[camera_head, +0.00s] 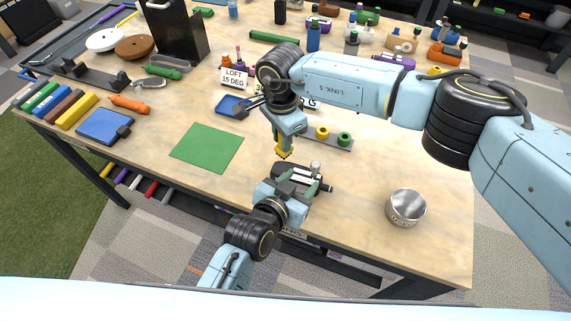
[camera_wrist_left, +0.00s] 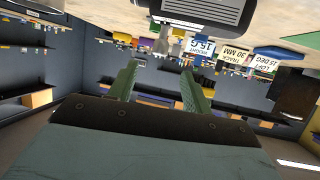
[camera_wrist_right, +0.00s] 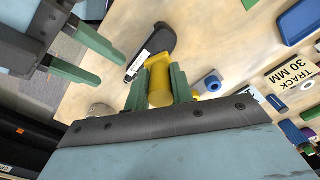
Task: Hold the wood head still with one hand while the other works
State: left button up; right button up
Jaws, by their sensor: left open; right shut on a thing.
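The dark wood head (camera_head: 288,171) is at the front edge of the bench; its underside is partly hidden by my left gripper. In the right wrist view a black rounded body with a white strip (camera_wrist_right: 157,42), seemingly this head, lies just beyond the right fingertips. My left gripper (camera_head: 300,181) is open beside the head; its separated green fingers show in the left wrist view (camera_wrist_left: 160,72), with nothing visible between them. My right gripper (camera_head: 287,137) points down above the head, shut on a yellow tool (camera_wrist_right: 160,82). I cannot tell whether the tool touches the head.
A steel bowl (camera_head: 406,207) stands to the right near the front edge. A green mat (camera_head: 206,147) lies to the left. Bare bench lies between the head and the bowl.

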pick_arm(q)
jog(key=o, duration=0.5)
jog(key=shift+s, duration=0.1)
